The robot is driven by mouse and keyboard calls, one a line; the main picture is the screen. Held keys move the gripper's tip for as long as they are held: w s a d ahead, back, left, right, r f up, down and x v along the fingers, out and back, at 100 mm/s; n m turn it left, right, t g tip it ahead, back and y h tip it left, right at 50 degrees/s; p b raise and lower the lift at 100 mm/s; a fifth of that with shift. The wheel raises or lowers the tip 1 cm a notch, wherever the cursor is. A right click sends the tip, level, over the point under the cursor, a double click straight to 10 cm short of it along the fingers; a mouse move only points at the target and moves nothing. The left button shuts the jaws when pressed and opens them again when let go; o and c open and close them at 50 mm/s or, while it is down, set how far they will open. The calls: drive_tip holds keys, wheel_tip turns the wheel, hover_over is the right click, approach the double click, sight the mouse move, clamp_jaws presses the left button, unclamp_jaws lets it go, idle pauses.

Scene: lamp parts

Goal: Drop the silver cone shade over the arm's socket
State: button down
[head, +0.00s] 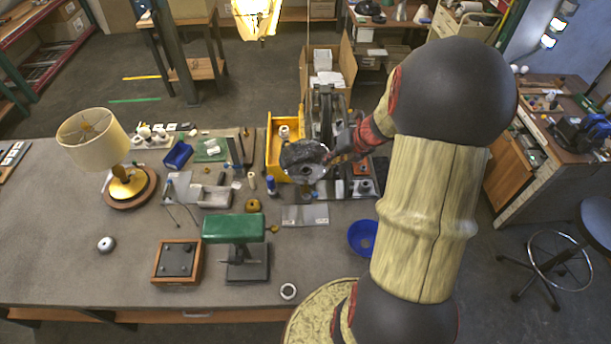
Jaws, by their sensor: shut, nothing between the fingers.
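A mottled grey round piece (303,158), probably the silver cone shade, shows at the back of the bench, right of its middle. A lighter round spot shows near its lower edge. My gripper (334,156) is shut and empty at its right side, small and dark against the clutter. I cannot tell whether they touch. Dark upright metal parts (325,104) stand just behind, perhaps the lamp arm. The socket is not clearly visible, so I cannot tell how the shade sits relative to it.
A yellow bin (272,150) stands close on the left. A green-shaded lamp (234,229) and a cream-shaded lamp (95,140) stand on the bench. A blue bowl (363,238) lies near my arm. The bench's front left (60,270) is clear.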

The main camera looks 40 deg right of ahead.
drive_tip(key=shift+f, duration=1.25)
idle(2.0)
drive_tip(key=c, duration=2.4)
unclamp_jaws()
drive_tip(key=o, duration=0.3)
drive_tip(key=shift+o, duration=0.7)
drive_tip(key=v, duration=1.2)
